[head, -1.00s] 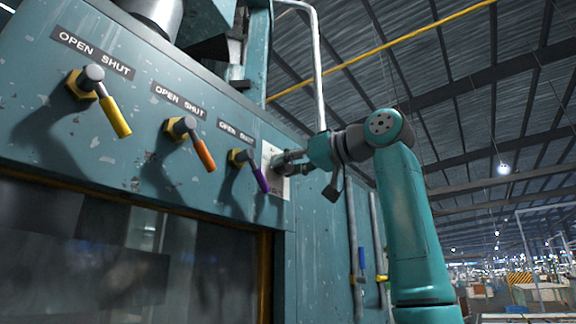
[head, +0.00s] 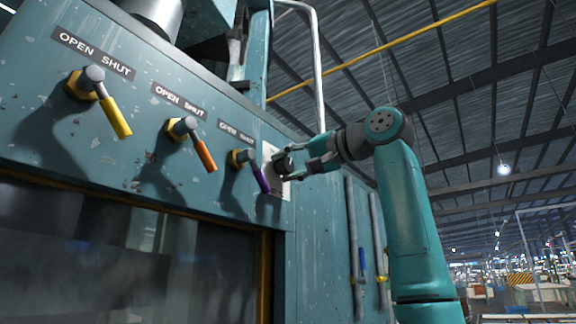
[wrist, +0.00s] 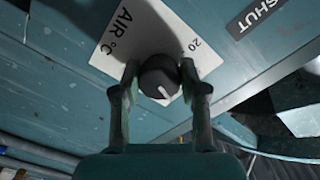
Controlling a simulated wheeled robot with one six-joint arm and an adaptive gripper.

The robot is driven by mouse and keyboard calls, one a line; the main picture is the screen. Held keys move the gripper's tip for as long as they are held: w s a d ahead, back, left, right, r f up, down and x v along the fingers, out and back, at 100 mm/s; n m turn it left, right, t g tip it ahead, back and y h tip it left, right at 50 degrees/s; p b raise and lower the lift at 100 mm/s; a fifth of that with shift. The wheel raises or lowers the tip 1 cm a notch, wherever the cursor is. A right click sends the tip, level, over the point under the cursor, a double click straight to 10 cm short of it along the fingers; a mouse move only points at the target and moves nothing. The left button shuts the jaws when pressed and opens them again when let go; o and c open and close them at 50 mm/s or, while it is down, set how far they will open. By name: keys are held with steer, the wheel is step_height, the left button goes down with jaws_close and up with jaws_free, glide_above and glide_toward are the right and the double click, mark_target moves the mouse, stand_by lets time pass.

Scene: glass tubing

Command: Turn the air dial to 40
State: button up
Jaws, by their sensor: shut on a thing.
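The air dial is a round black knob (wrist: 158,80) with a white pointer mark, on a white plate (wrist: 112,55) lettered "AIR °C". A "20" shows on the plate to the knob's upper right; other numbers are hidden or out of view. The pointer mark aims down and slightly right in the wrist view. My gripper (wrist: 158,68) is shut on the knob, one finger on each side. In the head view my gripper (head: 289,164) reaches the plate (head: 268,151) at the panel's right end, and its fingers partly cover the dial.
A purple-handled valve (head: 262,180) sits close left of the dial. Orange (head: 205,155) and yellow (head: 115,117) handles are farther left, under "OPEN SHUT" labels. Vertical pipes (head: 354,240) run below my arm. The space right of the machine is open.

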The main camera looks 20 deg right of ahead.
steer(key=shift+m, duration=0.6)
steer(key=o, duration=1.1)
steer(key=shift+o, duration=0.2)
steer(key=v, duration=1.2)
